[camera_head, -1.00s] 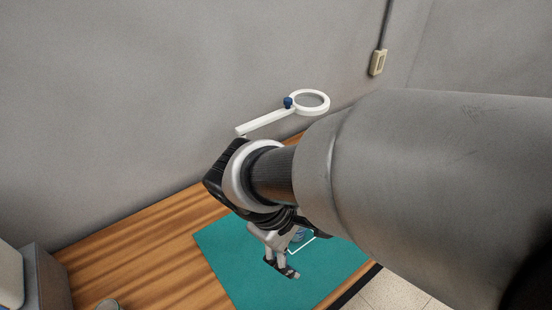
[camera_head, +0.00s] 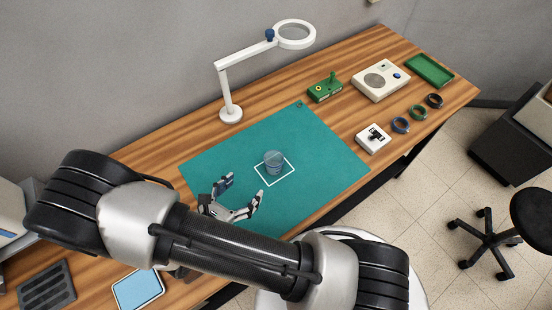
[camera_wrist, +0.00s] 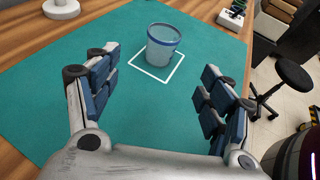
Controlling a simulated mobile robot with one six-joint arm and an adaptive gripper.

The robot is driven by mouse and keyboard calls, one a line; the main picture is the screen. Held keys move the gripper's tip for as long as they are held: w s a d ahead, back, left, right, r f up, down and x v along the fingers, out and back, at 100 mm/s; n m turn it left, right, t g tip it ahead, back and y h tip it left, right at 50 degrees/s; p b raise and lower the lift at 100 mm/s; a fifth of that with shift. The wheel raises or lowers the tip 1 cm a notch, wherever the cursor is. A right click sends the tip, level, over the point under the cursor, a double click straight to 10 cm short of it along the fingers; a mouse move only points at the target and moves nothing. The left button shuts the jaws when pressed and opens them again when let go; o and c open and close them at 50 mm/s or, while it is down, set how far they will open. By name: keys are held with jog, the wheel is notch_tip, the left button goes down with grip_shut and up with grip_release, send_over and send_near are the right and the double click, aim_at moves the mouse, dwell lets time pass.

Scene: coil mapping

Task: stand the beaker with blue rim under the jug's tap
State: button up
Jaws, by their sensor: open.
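The clear beaker with blue rim (camera_head: 273,162) stands upright on the teal mat (camera_head: 325,150), inside a white square outline. It also shows in the wrist view (camera_wrist: 163,45), ahead of the fingers. My gripper (camera_head: 243,192) is open and empty, to the lower left of the beaker and apart from it. In the wrist view its two blue-padded fingers spread wide to either side, with bare mat between them. No jug or tap is in view.
A white magnifier lamp (camera_head: 230,113) stands behind the mat. To the right are a green device (camera_head: 325,88), a white box with a dial (camera_head: 380,80), a green tray (camera_head: 430,70), a small white device (camera_head: 373,139) and coloured rings (camera_head: 401,125). A blue-faced tablet (camera_head: 138,289) lies front left.

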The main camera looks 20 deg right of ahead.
jog(key=b, duration=0.1)
send_near(278, 156)
jog(key=shift+w+d+f, duration=0.5)
jog(key=shift+w, duration=0.25)
jog(key=shift+d+b+x, duration=0.2)
jog(key=shift+b+x, duration=0.35)
jog(key=shift+x, duration=2.1)
jog(key=shift+s+r, duration=0.1)
jog(key=shift+s, duration=0.1)
jog(key=c, duration=1.2)
jog(key=shift+o, duration=0.2)
jog(key=shift+r, duration=0.1)
notch_tip(278, 156, up, 20)
jog(key=p, duration=0.4)
